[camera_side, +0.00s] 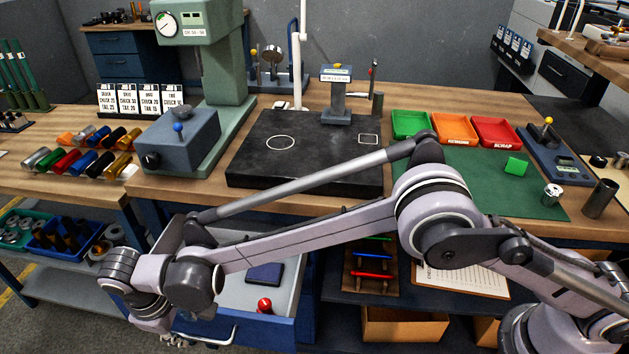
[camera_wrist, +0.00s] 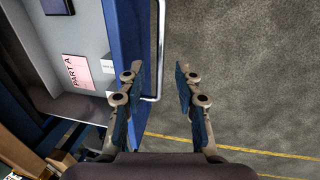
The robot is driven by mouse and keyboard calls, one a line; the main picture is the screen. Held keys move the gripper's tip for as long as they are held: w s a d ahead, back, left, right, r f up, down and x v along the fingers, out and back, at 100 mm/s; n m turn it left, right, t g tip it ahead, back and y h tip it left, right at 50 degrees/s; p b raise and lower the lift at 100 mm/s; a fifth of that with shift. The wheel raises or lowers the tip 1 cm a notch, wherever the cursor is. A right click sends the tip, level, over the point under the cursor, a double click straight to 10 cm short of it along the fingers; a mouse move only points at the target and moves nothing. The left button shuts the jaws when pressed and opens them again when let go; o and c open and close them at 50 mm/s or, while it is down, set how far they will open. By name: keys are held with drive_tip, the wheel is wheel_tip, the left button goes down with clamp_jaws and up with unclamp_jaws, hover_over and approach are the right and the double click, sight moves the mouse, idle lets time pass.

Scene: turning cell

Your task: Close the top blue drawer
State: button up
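The top blue drawer (camera_side: 270,328) stands pulled out below the bench in the side view, its grey inside showing. In the wrist view its blue front (camera_wrist: 127,30) runs along the left, with the silver bar handle (camera_wrist: 160,45) beside it. My gripper (camera_wrist: 158,72) is open, with one finger on each side of the handle in that picture. I see no finger closed on the handle, and whether they touch it cannot be told. In the side view my wrist hangs at the drawer's left front corner and the fingers are mostly hidden.
The drawer holds a dark blue box (camera_side: 265,273), a red-topped item (camera_side: 264,305) and a pink Part A card (camera_wrist: 77,72). A rack of coloured tools (camera_side: 371,262) and a cardboard box (camera_side: 403,325) are right of it. Bare floor (camera_wrist: 250,80) lies before the drawer.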

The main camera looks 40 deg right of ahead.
sight(194, 336)
drive_tip(key=shift+w+d+f, duration=0.15)
drive_tip(key=shift+d+f, duration=0.05)
drive_tip(key=shift+f, duration=0.9)
drive_tip(key=shift+w+d+f, duration=0.15)
drive_tip(key=shift+f, duration=0.95)
clamp_jaws()
